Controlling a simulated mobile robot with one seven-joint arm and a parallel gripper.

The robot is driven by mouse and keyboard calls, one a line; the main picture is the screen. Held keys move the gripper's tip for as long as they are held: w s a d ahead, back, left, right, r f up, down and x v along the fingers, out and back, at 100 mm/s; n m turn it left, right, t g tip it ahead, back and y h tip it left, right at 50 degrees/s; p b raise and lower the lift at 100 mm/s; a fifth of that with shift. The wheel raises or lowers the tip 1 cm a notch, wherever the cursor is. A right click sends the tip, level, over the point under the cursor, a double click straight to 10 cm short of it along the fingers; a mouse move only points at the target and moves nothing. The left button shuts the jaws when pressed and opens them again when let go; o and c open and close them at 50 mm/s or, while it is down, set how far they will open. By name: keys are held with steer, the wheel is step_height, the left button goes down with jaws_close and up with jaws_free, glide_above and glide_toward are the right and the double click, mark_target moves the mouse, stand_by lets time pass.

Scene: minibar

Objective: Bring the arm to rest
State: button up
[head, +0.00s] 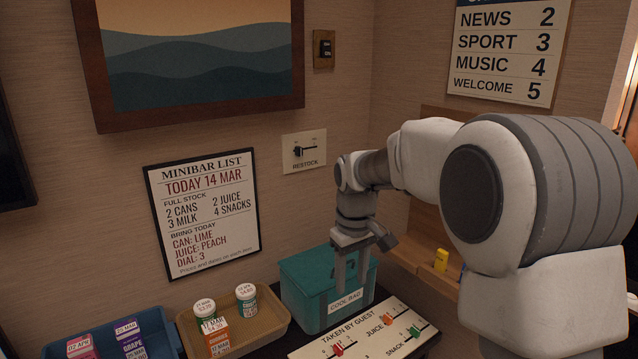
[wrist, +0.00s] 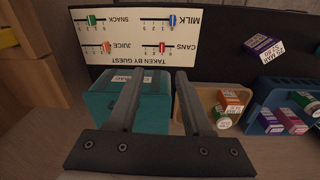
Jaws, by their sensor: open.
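My gripper (head: 350,280) hangs from my bent arm with its fingers pointing down, over or in front of the teal cool bag (head: 303,309). The fingers are apart and nothing is visible between them. In the wrist view my gripper (wrist: 157,78) shows two parallel dark fingers, with the teal bag (wrist: 98,105) beyond them. The fingers hide part of the bag, and I cannot tell how high above it they are.
A slider board (head: 365,335) lies near the bag. A tan tray (head: 269,338) holds bottles and a carton; a blue tray (head: 165,344) holds cartons. In the wrist view a purple carton (wrist: 262,46) lies outside the trays. A yellow item (head: 440,260) stands on a wooden shelf.

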steer(key=s+d+r+m+t+p, duration=0.2)
steer(key=s+d+r+p, duration=0.15)
steer(key=s+r, duration=0.8)
steer(key=s+d+r+m+t+p, duration=0.1)
steer(key=s+m, duration=0.1)
steer(key=s, duration=0.5)
steer(key=s+d+r+m+t+p, duration=0.1)
steer(key=s+d, duration=0.1)
steer(key=s, duration=0.6)
steer(key=shift+d+m+t+p, duration=0.3)
steer(key=shift+m+t+p, duration=0.1)
steer(key=shift+w+a+r, duration=0.1)
